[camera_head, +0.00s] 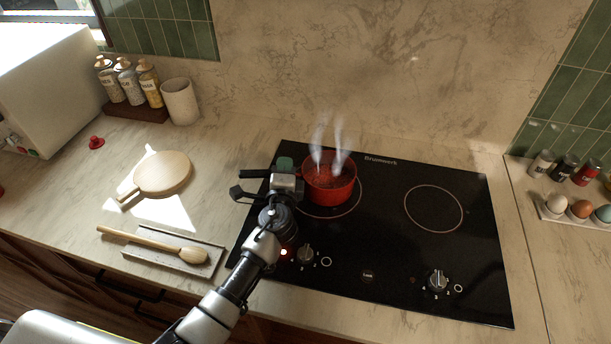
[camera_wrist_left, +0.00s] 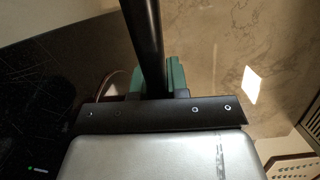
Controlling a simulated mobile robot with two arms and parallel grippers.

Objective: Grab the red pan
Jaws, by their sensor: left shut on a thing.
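The red pan (camera_head: 330,186) sits on the left part of the black cooktop in the head view, with steam rising from it. Its dark handle (camera_head: 256,173) points left. My left gripper (camera_head: 285,166) is at the handle, just left of the pan body. In the left wrist view the black handle (camera_wrist_left: 142,40) runs between the green fingertips (camera_wrist_left: 160,78), and the gripper is shut on it. The pan body is not visible in the wrist view. My right gripper is not in view.
The black cooktop (camera_head: 400,255) has an empty burner ring at right and knobs in front. A round wooden board (camera_head: 163,174) lies left. A wooden spoon (camera_head: 150,243) lies on a rest (camera_head: 210,258). Jars (camera_head: 150,82) and a beige cup (camera_head: 180,101) stand behind; eggs (camera_head: 580,209) sit right.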

